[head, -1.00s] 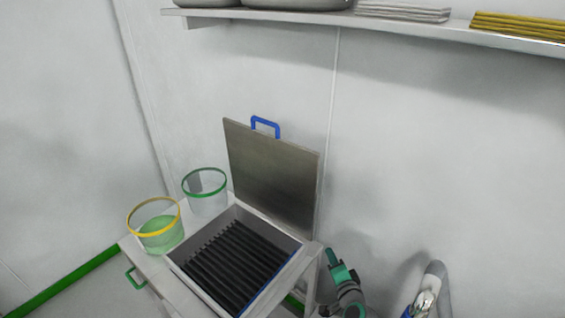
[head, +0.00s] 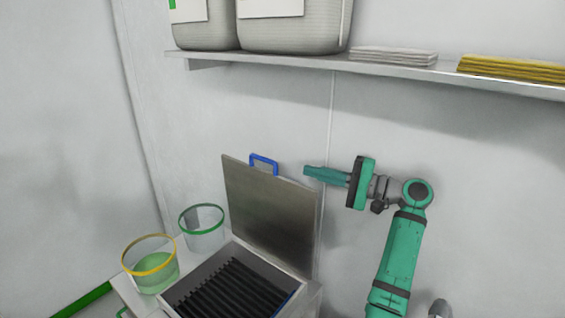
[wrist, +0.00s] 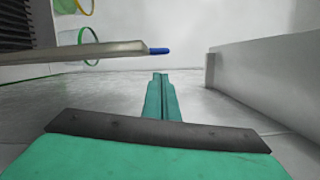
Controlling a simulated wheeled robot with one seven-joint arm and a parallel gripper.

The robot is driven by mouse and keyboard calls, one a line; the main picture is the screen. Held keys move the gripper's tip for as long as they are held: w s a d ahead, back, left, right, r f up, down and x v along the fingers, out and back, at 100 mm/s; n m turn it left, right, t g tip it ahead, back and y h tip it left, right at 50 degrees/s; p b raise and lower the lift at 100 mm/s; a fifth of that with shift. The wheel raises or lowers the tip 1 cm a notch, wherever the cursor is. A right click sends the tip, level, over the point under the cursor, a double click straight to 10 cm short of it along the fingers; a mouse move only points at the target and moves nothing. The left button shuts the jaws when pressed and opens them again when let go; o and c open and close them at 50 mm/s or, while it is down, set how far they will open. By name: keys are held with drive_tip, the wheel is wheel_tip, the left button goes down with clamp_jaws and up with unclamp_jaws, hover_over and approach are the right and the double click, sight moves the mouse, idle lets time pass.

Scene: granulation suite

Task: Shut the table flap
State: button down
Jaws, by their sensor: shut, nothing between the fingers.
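The table flap (head: 270,215) is a grey metal panel standing open, nearly upright, at the back edge of the table box. A blue handle (head: 263,163) sits on its top edge. In the wrist view the flap (wrist: 85,50) shows edge-on at the left, with its blue handle (wrist: 159,50) at the tip. My gripper (head: 308,170) is shut and empty, to the right of the handle and apart from it, near the flap's upper right corner. Its fingers also show in the wrist view (wrist: 160,77), pointing ahead beside the flap.
The open box (head: 295,300) holds a dark slatted grid (head: 235,288). A yellow-rimmed container (head: 150,265) and a green-rimmed container (head: 202,228) stand left of it. Above, a wall shelf (head: 330,62) carries large containers (head: 290,28) and stacked white and yellow sheets.

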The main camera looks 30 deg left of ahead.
drive_tip(key=s+a+r, duration=0.1)
drive_tip(key=a, duration=0.9)
drive_tip(key=shift+s+r, duration=0.15)
drive_tip(key=shift+s, duration=0.25)
drive_tip(key=shift+s+d, duration=0.1)
drive_tip(key=shift+s, duration=0.05)
